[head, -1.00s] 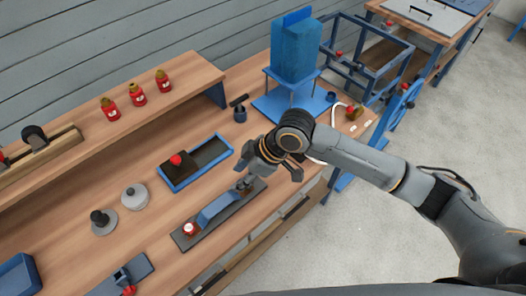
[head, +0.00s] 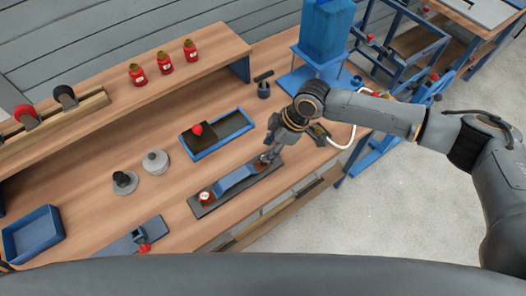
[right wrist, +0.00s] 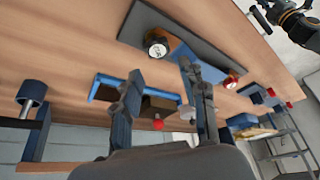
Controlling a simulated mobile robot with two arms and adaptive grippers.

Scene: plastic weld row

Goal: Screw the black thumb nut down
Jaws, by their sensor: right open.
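A dark base plate (head: 233,191) lies near the bench's front edge with a blue bar (head: 236,179) along its middle. A red-topped nut (head: 205,197) sits at its left end and also shows in the right wrist view (right wrist: 230,82). My right gripper (head: 267,157) is over that right end, fingers apart and empty, pointing at the nut. My left gripper (right wrist: 262,13) is small at the wrist view's top right; its jaws are unclear.
A blue tray (head: 243,132) with a red-knobbed block stands behind the plate. A blue press (head: 328,35) stands to the right. Round grey weights (head: 155,162), a blue bin (head: 33,235) and red bottles (head: 164,62) are on the left and the shelf.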

